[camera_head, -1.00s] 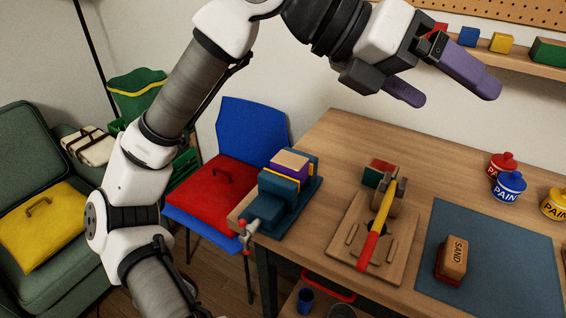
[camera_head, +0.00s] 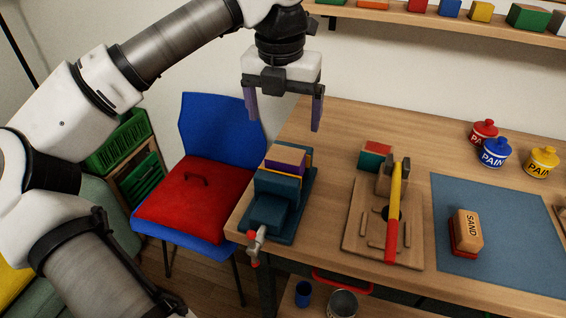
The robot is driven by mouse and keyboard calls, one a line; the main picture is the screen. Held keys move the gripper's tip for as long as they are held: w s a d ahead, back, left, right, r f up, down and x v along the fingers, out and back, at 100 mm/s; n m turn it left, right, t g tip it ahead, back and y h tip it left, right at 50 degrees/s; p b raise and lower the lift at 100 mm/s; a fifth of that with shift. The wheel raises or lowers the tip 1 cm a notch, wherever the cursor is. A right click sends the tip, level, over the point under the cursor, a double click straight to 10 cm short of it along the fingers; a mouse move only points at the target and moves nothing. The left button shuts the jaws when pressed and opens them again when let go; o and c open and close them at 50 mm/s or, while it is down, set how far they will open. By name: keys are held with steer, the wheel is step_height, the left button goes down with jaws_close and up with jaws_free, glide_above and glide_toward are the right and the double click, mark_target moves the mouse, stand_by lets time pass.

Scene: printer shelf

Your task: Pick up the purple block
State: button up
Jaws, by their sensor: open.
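The purple block (camera_head: 283,165) has a tan top and a purple side. It sits upright in the blue vise (camera_head: 270,211) at the table's left end, with thin yellow pieces beside it. My gripper (camera_head: 284,125) points down with its two purple fingers spread wide. It is empty and appears above and behind the block in the picture, apart from it. The block's lower part is hidden by the vise.
Right of the vise are a wooden jig (camera_head: 355,236) with a yellow-and-red-handled tool (camera_head: 394,208) and a red-and-green block (camera_head: 375,155). A sanding block (camera_head: 467,228) lies on a blue mat (camera_head: 505,260). Paint pots (camera_head: 494,153) stand behind. A red-cushioned chair (camera_head: 190,197) stands left.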

mark_target(285, 154)
steer(key=f, duration=0.6)
steer(key=shift+w+d+f, duration=0.15)
steer(key=shift+w+f, duration=0.15)
steer(key=shift+w, duration=0.1)
steer(key=shift+w+f+p, duration=0.2)
steer(key=shift+f+p, duration=0.1)
steer(key=shift+f, duration=0.6)
steer(key=shift+w+f+p, duration=0.15)
steer(key=shift+f+p, duration=0.15)
steer(key=shift+f, duration=0.55)
steer(key=shift+w+f+p, duration=0.2)
steer(key=shift+f+p, duration=0.1)
steer(key=shift+f, duration=0.6)
steer(key=c, duration=1.1)
